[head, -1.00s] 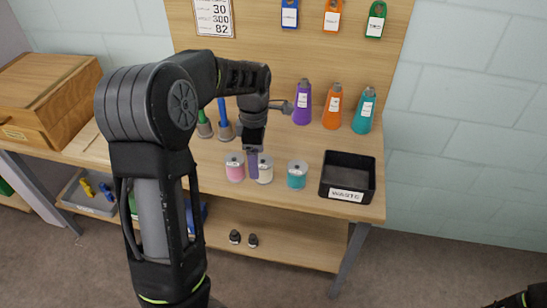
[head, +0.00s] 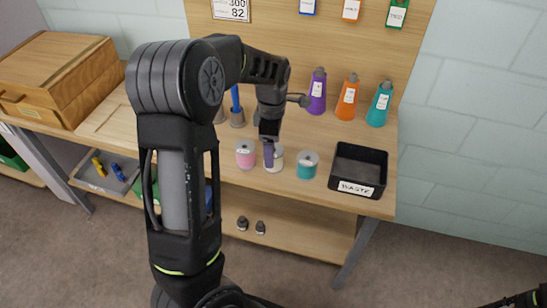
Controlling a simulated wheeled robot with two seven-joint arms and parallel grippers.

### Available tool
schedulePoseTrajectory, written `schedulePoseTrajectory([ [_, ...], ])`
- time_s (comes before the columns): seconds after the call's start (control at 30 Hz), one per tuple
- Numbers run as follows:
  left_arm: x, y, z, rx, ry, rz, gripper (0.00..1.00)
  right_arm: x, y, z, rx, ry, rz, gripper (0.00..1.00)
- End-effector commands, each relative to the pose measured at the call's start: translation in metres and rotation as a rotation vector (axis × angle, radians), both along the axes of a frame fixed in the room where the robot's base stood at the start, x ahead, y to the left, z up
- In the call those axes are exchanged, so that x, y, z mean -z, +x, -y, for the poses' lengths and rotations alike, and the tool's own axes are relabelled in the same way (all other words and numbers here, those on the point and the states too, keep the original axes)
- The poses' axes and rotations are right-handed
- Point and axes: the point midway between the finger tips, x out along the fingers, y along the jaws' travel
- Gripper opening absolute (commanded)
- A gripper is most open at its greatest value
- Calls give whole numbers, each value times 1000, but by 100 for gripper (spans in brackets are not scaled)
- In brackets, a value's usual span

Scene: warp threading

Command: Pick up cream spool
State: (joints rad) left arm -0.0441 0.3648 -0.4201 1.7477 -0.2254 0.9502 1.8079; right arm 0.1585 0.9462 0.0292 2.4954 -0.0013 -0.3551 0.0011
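The cream spool (head: 278,160) stands on the bench top between a pink spool (head: 245,155) and a teal spool (head: 308,165). My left gripper (head: 269,163) points down at the cream spool, and its purple-grey finger covers the spool's left part. Only one finger shows clearly, so I cannot tell whether it is open or shut, or whether it touches the spool. Of my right arm, only a dark part shows at the bottom right corner; its gripper cannot be made out.
A black waste bin (head: 358,170) stands right of the teal spool. Purple (head: 317,92), orange (head: 347,97) and teal (head: 379,104) cones stand behind. A wooden drawer box (head: 55,75) is at the left. The bench's front edge is close to the spools.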

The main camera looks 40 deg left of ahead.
Motion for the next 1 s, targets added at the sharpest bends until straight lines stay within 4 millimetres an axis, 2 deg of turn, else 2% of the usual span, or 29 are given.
schedulePoseTrajectory([
  [0.23, 5, 0, 0, 0, 0, -2, 77, -2, 0, 0, 0, 0, 0, 52],
  [0.5, 42, 0, 1, -1, 0, -4, 77, -8, 0, 0, 0, 0, 0, 52],
  [0.6, 50, 1, 2, 0, 0, -2, 77, -9, 0, 0, 0, 0, -1, 52],
  [1.0, 52, 1, 2, 0, 0, 0, 77, -9, 0, 0, 0, 0, -1, 52],
])
